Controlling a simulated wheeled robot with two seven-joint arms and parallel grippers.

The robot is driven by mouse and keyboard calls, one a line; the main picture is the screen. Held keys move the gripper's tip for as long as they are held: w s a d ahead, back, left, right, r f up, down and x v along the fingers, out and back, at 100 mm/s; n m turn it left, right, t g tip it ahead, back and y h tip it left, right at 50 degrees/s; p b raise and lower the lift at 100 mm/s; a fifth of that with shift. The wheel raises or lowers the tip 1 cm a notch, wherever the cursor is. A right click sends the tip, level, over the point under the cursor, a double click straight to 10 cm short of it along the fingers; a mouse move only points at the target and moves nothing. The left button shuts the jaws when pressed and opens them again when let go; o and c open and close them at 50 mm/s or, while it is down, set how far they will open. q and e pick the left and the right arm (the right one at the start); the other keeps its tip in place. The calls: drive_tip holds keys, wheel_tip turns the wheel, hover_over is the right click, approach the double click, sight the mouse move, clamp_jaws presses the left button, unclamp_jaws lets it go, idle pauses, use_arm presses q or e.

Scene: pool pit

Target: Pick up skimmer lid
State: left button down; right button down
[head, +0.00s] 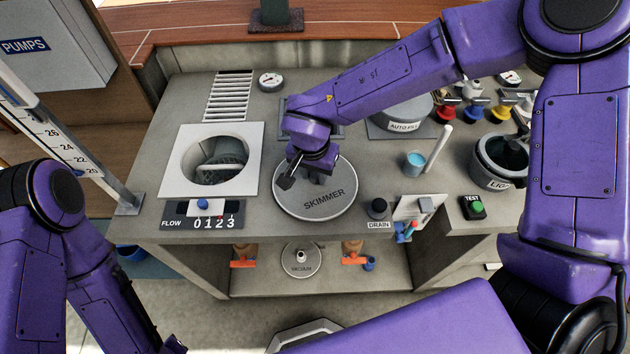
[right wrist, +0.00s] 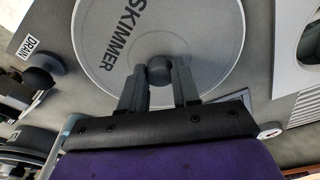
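The skimmer lid (head: 330,203) is a round grey disc marked SKIMMER. It lies flat on the counter, just right of a white square plate (head: 171,160) with a round opening that shows a dark basket inside. My right gripper (head: 302,180) is over the lid's middle and hides its knob in the head view. In the right wrist view the dark round knob (right wrist: 159,70) sits between the two fingertips of the right gripper (right wrist: 160,80), which close in on both its sides. Only a dark tip of my left gripper (head: 174,344) shows at the bottom edge.
A flow counter (head: 203,214) lies in front of the white plate. A black DRAIN knob (head: 377,208) stands right of the lid. A blue cup (head: 414,164), a grey AUTO FILL lid (head: 402,112) and a green TEST button (head: 477,208) are farther right.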

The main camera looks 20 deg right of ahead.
sight(314, 175)
drive_tip(key=shift+r, duration=0.1)
drive_tip(key=shift+r, duration=0.3)
wheel_tip(314, 175, up, 3)
drive_tip(key=shift+f, duration=0.1)
drive_tip(key=s+r+b, duration=0.2)
drive_tip(key=s+r, duration=0.7)
drive_tip(key=s, duration=0.5)
drive_tip(key=shift+a+r, duration=0.25)
